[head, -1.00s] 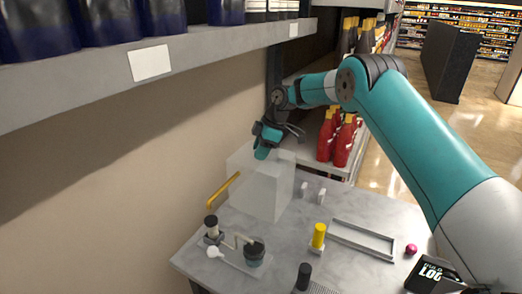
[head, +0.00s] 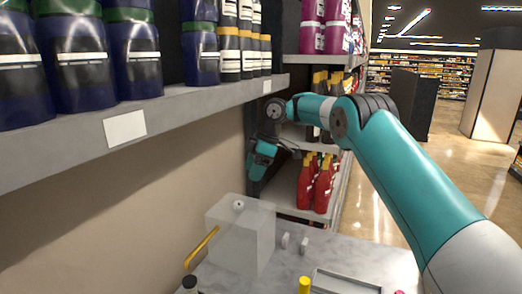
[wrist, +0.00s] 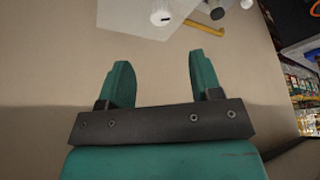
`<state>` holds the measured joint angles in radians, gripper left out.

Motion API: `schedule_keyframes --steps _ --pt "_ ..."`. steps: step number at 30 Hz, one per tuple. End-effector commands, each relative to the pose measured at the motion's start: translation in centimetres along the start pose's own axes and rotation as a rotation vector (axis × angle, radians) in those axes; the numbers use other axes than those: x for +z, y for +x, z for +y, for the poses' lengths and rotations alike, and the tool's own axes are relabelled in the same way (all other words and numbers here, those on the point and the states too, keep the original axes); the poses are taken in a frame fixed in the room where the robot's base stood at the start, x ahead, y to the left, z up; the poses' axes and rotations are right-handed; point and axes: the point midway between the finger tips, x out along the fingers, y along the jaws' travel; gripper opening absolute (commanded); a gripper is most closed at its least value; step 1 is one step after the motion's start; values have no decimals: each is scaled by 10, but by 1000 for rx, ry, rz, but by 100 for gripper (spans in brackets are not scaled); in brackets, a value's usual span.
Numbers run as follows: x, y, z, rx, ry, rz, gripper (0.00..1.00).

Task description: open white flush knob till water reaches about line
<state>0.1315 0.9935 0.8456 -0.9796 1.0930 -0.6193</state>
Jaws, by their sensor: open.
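A translucent box-shaped tank (head: 238,245) stands on the grey table against the wall. The water line cannot be made out.
A yellow bar (head: 201,246) sticks out at the tank's left side. A shelf (head: 180,105) with bottles overhangs the wall side. Red bottles (head: 315,185) stand on a shelf behind. A grey tray frame (head: 345,282) and a yellow cylinder (head: 304,285) are on the table.

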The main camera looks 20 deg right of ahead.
Motion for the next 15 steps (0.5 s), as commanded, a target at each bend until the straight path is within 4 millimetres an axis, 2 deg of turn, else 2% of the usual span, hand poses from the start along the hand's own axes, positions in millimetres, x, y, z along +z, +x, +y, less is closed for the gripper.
schedule_keyframes --steps 1,6,15 --pt "-3 -21 1 1 1 1 59" --pt "-2 -46 0 -1 2 0 59" --pt "0 -55 0 -1 1 1 59"
